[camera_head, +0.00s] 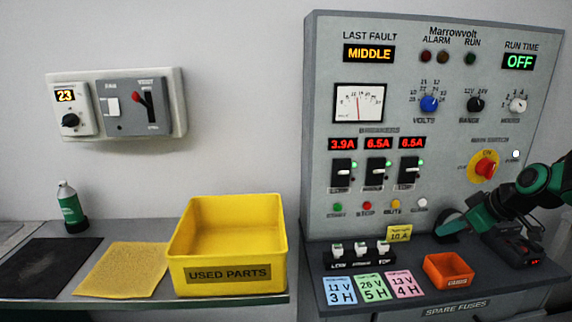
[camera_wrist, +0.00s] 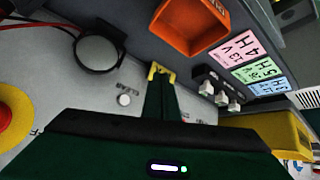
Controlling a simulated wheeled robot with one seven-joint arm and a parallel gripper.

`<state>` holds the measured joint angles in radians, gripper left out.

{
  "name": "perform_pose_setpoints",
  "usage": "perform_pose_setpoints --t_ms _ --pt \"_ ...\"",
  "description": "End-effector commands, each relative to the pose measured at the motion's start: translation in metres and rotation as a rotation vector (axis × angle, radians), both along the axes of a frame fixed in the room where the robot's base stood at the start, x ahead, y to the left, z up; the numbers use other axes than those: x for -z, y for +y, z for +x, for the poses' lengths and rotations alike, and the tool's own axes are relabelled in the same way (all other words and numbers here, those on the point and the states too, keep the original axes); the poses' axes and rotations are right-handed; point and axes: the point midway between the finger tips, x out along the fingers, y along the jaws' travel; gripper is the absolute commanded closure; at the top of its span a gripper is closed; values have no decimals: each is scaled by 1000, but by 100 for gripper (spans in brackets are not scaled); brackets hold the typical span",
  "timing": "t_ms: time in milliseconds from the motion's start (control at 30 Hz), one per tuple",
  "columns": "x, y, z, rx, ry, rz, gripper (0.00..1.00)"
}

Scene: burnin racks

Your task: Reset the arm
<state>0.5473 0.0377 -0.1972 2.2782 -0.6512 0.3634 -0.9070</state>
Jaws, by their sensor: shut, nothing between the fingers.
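In the head view my green and black arm reaches in from the right edge, in front of the lower right of the grey Marrowvolt panel (camera_head: 400,215).
The red and yellow main switch (camera_head: 485,167) is close to my arm. Three fuses (camera_head: 358,250), coloured cards (camera_head: 372,288) and a dark meter (camera_head: 520,250) are on the shelf. A yellow used-parts bin (camera_head: 228,274) stands on the left bench. The wall space above it is free.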

Motion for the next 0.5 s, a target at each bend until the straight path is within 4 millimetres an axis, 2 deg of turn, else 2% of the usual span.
perform_pose_setpoints --t_ms 100,500 --pt "3 14 -49 137 154 26 100" --pt "13 40 -239 800 598 126 100"
